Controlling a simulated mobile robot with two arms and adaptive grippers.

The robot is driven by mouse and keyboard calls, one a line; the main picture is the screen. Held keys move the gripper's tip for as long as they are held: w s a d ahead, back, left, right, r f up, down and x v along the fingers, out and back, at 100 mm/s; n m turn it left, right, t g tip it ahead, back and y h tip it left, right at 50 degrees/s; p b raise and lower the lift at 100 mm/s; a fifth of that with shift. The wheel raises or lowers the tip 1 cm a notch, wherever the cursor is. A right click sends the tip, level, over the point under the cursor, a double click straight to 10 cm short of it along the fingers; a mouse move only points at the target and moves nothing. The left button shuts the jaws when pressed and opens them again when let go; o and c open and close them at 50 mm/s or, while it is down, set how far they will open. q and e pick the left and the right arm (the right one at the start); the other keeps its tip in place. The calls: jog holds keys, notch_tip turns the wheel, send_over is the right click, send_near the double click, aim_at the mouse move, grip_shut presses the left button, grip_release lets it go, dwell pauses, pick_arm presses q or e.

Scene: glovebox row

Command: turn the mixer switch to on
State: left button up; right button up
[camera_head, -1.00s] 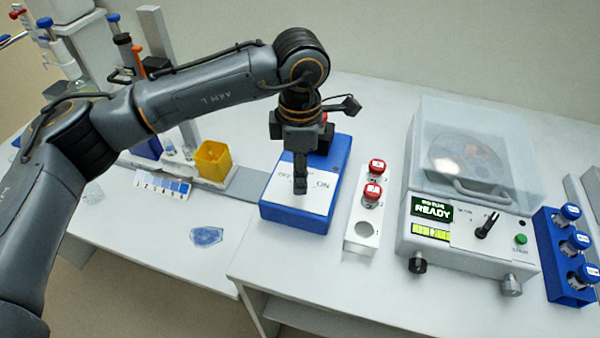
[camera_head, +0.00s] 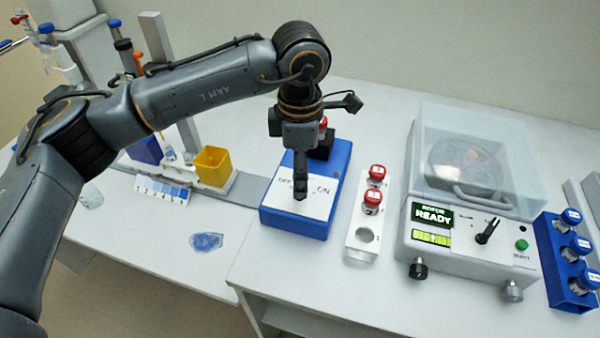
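The mixer is a blue box (camera_head: 333,170) with a white front panel (camera_head: 317,208) marked OFF at left and ON at right. A dark block with a red-capped vial (camera_head: 323,122) stands at its back, partly behind my gripper. My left gripper (camera_head: 300,194) points down over the panel, between the two labels, with its fingers close together. The switch is hidden behind the fingers, so I cannot tell its position or whether the fingers grip it. My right gripper is not in view.
Right of the mixer stands a white rack (camera_head: 358,243) with red-capped vials (camera_head: 372,200). Beyond it are a centrifuge (camera_head: 470,235) reading READY and a blue rack (camera_head: 548,250). A yellow cup (camera_head: 212,166) stands left. A blue patch (camera_head: 206,242) lies on the lower-left bench.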

pick_arm(q)
notch_tip(320, 180, up, 10)
jog(key=shift+r, duration=0.2)
dwell(0.5)
